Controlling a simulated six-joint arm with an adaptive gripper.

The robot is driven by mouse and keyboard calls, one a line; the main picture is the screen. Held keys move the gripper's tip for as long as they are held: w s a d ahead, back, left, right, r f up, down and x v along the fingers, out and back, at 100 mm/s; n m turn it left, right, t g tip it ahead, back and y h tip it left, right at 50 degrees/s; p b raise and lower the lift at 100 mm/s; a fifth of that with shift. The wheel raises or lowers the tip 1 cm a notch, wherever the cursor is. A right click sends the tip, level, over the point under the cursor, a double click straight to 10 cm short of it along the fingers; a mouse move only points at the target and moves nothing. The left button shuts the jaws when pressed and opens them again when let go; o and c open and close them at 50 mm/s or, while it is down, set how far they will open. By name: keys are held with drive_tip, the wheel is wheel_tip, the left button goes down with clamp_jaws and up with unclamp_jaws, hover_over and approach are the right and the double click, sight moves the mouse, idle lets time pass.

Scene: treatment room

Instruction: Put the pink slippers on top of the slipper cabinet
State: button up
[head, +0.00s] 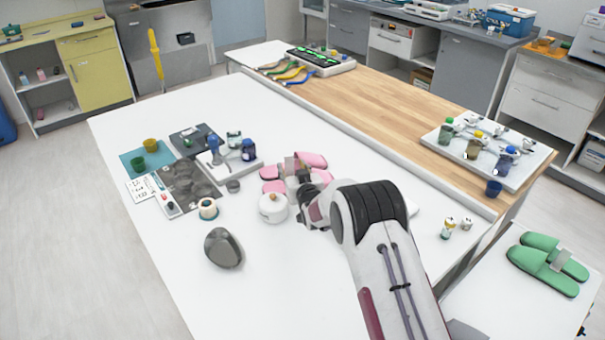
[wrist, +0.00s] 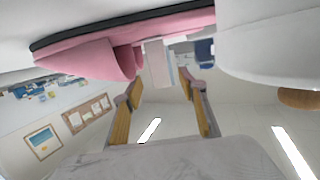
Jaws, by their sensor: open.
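The pink slippers (head: 312,160) lie on the white table, partly hidden behind my gripper and a white pot. A pale block (head: 290,166) stands up between them. In the wrist view a pink slipper (wrist: 90,55) with a dark sole fills the top left, and the pale block (wrist: 158,62) lies beyond and between my fingertips. My gripper (wrist: 163,92) is open with nothing clearly between its fingers; in the head view it is low beside the slippers. A white top (head: 490,305) at the lower right, bearing green slippers (head: 545,264), looks like the slipper cabinet.
The white pot (head: 273,208) stands close left of my gripper. A grey rounded object (head: 223,248) and a white-and-green roll (head: 207,208) are farther left. Small bottles (head: 448,228) stand between my arm and the cabinet. The table's front is clear.

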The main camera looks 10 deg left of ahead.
drive_tip(key=shift+x, duration=0.95)
clamp_jaws()
